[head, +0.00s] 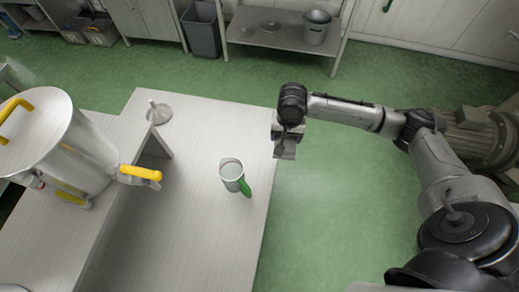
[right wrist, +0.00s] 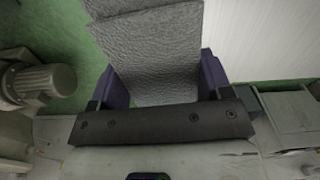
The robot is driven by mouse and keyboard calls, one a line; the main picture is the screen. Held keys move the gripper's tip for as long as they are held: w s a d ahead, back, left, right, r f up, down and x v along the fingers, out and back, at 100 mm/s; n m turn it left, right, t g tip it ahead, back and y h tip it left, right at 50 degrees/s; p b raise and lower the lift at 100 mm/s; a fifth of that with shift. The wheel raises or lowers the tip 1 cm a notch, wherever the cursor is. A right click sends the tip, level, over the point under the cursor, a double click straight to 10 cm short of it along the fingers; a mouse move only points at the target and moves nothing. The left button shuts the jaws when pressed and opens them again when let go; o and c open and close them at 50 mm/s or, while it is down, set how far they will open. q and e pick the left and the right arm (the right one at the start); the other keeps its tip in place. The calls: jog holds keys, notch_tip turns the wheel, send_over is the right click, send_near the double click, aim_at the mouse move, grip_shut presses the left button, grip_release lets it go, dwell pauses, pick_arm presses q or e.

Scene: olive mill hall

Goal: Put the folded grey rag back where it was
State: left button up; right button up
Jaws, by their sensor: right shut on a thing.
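My right gripper (head: 287,133) is shut on the folded grey rag (head: 285,151) and holds it beside the right edge of the pale table, near its far corner. In the right wrist view the grey rag (right wrist: 155,55) fills the space between the two purple fingers of the right gripper (right wrist: 162,85). The rag hangs out past the fingertips and has a rough, folded surface. I cannot tell whether it touches the table edge. My left gripper is not in view.
The pale table (head: 205,230) carries a metal jug (head: 231,172) with a green handle. Green floor (head: 325,205) lies right of the table. A motor (head: 478,135) stands far right.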

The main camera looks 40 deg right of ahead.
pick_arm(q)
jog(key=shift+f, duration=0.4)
pick_arm(e)
jog(key=shift+s+d+f+m, duration=0.2)
jog(key=shift+d+f, duration=0.2)
jog(key=shift+f, duration=0.1)
jog(key=shift+s+d+f+m, duration=0.2)
jog(key=shift+d+f, duration=0.2)
jog(key=shift+f, duration=0.05)
pick_arm(q)
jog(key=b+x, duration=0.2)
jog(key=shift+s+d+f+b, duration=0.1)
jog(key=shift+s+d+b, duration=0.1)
jog(key=shift+b, duration=0.1)
pick_arm(e)
send_over(261, 142)
notch_tip(261, 142, down, 7)
jog(key=shift+a+f, duration=0.1)
jog(key=shift+a, duration=0.05)
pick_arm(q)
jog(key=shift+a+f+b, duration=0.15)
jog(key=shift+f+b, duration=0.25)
pick_arm(e)
jog(key=shift+f, duration=2.05)
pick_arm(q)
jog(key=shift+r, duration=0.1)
